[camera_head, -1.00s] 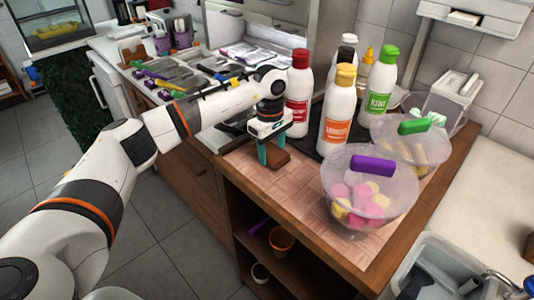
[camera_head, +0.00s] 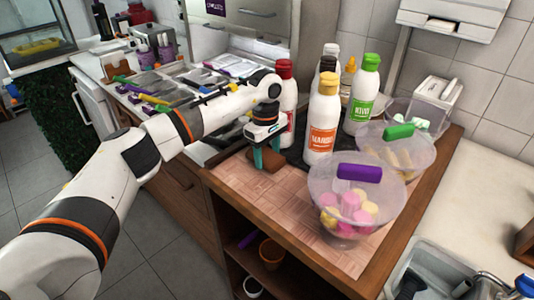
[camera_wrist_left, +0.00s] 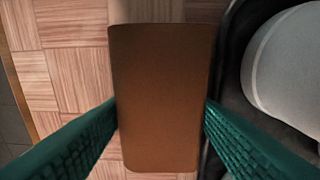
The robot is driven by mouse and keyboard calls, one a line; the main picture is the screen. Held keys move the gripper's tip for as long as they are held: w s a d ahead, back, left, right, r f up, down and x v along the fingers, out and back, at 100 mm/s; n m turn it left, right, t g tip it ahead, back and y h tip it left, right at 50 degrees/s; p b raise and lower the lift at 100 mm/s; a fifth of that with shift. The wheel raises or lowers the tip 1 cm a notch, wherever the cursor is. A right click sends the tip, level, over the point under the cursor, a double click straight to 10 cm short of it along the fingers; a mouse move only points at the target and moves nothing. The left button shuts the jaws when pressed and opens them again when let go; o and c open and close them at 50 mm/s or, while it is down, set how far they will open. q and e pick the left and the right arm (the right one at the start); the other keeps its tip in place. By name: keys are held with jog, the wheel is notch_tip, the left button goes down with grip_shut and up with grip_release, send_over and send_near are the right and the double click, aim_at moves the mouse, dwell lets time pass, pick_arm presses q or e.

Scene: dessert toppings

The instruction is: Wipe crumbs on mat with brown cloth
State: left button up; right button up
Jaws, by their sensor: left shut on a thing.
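The brown cloth (camera_head: 278,163) is a flat brown block lying on the mat near its back left part. In the left wrist view the cloth (camera_wrist_left: 160,95) stands between two green fingers. My left gripper (camera_head: 266,160) is shut on the cloth, with its fingers pointing down. The mat (camera_head: 262,192) is a pinkish wood-patterned sheet on the counter; it also shows in the left wrist view (camera_wrist_left: 75,75). I can make out no crumbs on it. My right gripper does not show.
Sauce bottles, including a yellow-capped one (camera_head: 323,120) and a green-capped one (camera_head: 364,95), stand on a dark tray close to the cloth. A clear bowl with a purple handle (camera_head: 345,200) stands on the mat's right part. The mat's front left is clear.

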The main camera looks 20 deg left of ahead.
aim_at(268, 155)
pick_arm(q)
jog(key=shift+w+r+p, duration=0.1)
jog(key=shift+r+p, duration=1.45)
jog(key=shift+r, duration=1.4)
jog(key=shift+r, duration=0.1)
jog(key=shift+r+p, duration=1)
jog(key=shift+r, duration=0.45)
jog(key=shift+f, duration=0.1)
